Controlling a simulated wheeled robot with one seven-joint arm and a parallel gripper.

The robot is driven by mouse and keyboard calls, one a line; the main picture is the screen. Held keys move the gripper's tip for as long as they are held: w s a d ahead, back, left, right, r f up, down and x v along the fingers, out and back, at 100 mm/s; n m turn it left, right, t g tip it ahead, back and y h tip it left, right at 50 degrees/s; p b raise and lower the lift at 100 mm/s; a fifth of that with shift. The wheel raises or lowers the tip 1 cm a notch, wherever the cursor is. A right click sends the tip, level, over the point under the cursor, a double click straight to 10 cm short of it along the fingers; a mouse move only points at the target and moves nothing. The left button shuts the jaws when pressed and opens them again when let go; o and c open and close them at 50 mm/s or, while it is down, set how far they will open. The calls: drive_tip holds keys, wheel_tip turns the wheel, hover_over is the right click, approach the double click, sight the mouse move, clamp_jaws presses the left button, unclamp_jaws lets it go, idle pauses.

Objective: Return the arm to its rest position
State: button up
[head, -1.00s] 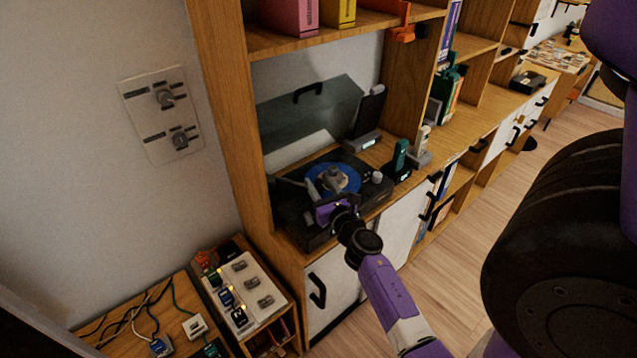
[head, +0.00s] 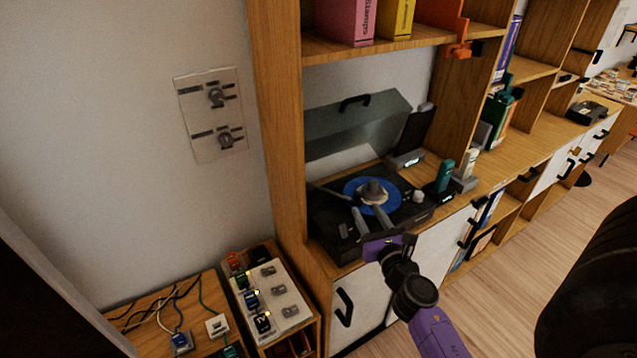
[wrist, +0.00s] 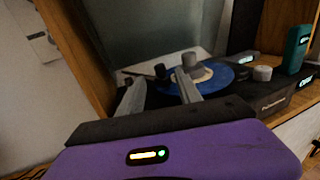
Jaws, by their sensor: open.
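My gripper (head: 367,222) is open and empty, at the front of the record player (head: 336,236) on the cabinet top. Its two grey fingers point toward the blue record (head: 384,194) on the platter. In the wrist view the fingers of my gripper (wrist: 160,92) stand apart, with the blue record (wrist: 222,80) beyond them and a grey knob-like piece at the record's middle. The record player's lid (head: 350,130) is raised. I cannot tell from these views how far the fingertips are from the player's deck.
A phone-like device on a stand (head: 413,140) and a teal handset (head: 444,177) stand right of the player. A shelf with binders (head: 346,20) is above. A wall panel with two knobs (head: 211,115) is at left. A low table with cables (head: 165,315) is below. Open floor (head: 530,270) lies right.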

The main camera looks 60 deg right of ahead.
drive_tip(key=shift+w+a+r+m, duration=0.1)
drive_tip(key=shift+m, duration=1)
drive_tip(key=m, duration=0.1)
drive_tip(key=r, duration=0.1)
drive_tip(key=m, duration=0.1)
drive_tip(key=shift+w+a+r+m+t, duration=0.3)
drive_tip(key=shift+w+t, duration=0.05)
drive_tip(key=shift+t, duration=0.05)
drive_tip(key=a+r+m+t+y, duration=0.1)
drive_tip(key=a+m+t+y, duration=0.15)
drive_tip(key=a+m, duration=0.6)
drive_tip(key=a+r+m+t+y, duration=0.15)
drive_tip(key=a+m+y, duration=0.3)
drive_tip(key=a, duration=0.65)
drive_tip(key=s+a+r+m+y, duration=0.1)
drive_tip(key=s+a+m+y, duration=0.2)
drive_tip(key=a, duration=0.7)
drive_tip(key=s+a+r+m+g+y, duration=0.1)
drive_tip(key=s+a+m+y, duration=0.2)
drive_tip(key=a, duration=0.7)
drive_tip(key=s+m, duration=0.2)
drive_tip(key=s, duration=0.2)
drive_tip(key=shift+s+g+y, duration=0.3)
drive_tip(key=shift+s+y, duration=0.1)
